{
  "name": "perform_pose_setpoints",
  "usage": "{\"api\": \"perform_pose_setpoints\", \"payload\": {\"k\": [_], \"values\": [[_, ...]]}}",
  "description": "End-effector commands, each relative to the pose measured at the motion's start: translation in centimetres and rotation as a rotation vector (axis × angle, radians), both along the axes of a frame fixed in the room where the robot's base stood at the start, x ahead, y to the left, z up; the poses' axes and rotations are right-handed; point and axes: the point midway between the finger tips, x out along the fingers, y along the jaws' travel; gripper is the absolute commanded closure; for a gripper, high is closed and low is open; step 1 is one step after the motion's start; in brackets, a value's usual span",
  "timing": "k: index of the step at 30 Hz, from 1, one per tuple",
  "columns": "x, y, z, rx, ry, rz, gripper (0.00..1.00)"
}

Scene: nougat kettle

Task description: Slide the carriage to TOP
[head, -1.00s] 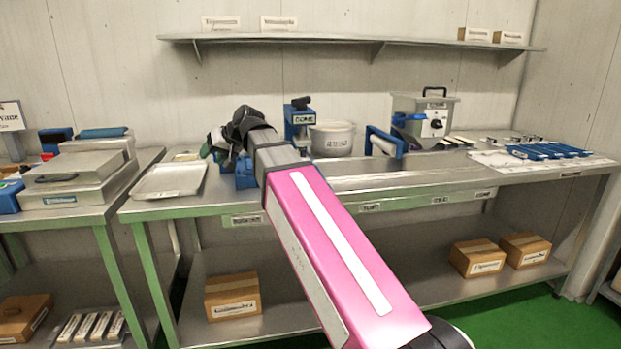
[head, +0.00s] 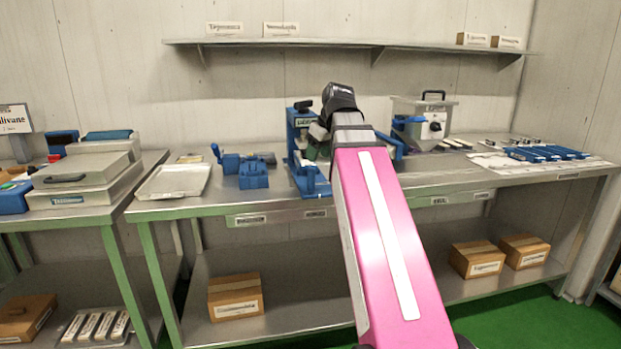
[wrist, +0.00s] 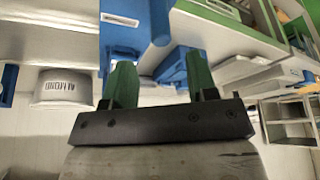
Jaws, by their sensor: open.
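A blue upright stand (head: 294,140) with a black knob on top and a white label stands on the bench, left of my arm; its blue base (head: 312,182) reaches the front edge. I cannot tell for certain which part is the carriage, and no TOP mark is legible. My gripper's green fingers (wrist: 160,84) are apart in the wrist view, with nothing clearly held between them. A blue panel (wrist: 122,40) of what looks like the stand is just beyond the left finger. In the head view my wrist hides the stand's right side and the fingers' contact.
A blue clamp-like device (head: 250,172) and a metal tray (head: 173,181) are to the left. A pot labelled ALMOND (wrist: 62,88) shows in the wrist view. A wall shelf (head: 350,43) hangs above.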

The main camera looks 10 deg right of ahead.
Motion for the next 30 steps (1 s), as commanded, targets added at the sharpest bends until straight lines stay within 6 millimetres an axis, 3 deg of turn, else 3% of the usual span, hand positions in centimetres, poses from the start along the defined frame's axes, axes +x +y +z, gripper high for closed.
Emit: {"api": "perform_pose_setpoints", "payload": {"k": [18, 30], "values": [[2.5, 1.7, -7.3, 0.002, 0.000, -0.001, 0.47], [3.0, 2.1, -8.8, 0.001, -0.001, -0.001, 0.47]]}}
